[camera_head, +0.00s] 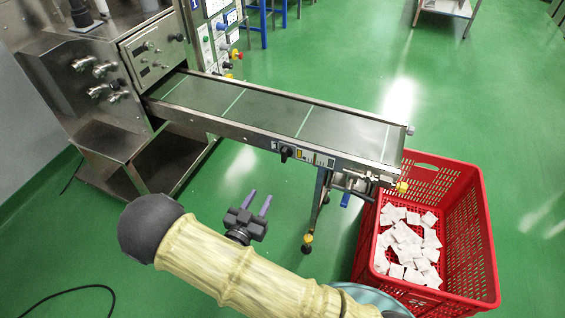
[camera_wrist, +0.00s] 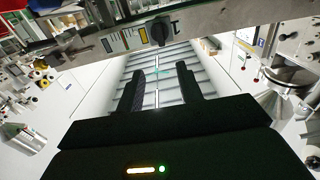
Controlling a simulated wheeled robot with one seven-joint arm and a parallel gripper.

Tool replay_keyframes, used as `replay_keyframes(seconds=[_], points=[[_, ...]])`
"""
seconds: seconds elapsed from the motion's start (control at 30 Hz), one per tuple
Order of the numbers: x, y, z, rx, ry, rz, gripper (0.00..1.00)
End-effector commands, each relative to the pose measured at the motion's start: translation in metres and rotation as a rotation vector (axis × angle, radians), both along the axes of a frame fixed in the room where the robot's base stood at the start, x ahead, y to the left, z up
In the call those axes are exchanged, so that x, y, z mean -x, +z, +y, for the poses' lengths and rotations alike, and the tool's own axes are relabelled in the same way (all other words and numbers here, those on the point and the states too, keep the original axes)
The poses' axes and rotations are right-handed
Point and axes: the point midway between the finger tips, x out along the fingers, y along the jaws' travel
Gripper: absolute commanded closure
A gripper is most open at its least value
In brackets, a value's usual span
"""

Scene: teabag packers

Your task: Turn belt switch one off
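The belt switch is a black rotary knob (camera_head: 286,153) on the side rail of the conveyor belt (camera_head: 270,112). In the wrist view the knob (camera_wrist: 159,32) sits near the top centre, beside coloured labels. My gripper (camera_head: 256,202) is below and to the left of the knob in the head view, apart from it. Its two fingers are spread with nothing between them. In the wrist view the fingers (camera_wrist: 165,90) point toward the rail, with the knob beyond their tips. Which switch counts as number one cannot be read.
A red crate (camera_head: 477,225) with several white teabags stands below the belt's right end. A steel machine (camera_head: 85,85) with knobs stands at the left. A panel with coloured buttons (camera_head: 222,45) is behind the belt.

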Motion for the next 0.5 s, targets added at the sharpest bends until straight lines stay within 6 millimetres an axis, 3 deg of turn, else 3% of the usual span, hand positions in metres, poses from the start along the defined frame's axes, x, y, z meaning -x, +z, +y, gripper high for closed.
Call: replay_keyframes(seconds=[0.27,0.5], points=[[-0.004,0.001,-0.002,-0.001,-0.001,0.003,0.64],[-0.031,0.0,-0.013,-0.001,-0.004,0.003,0.64]])
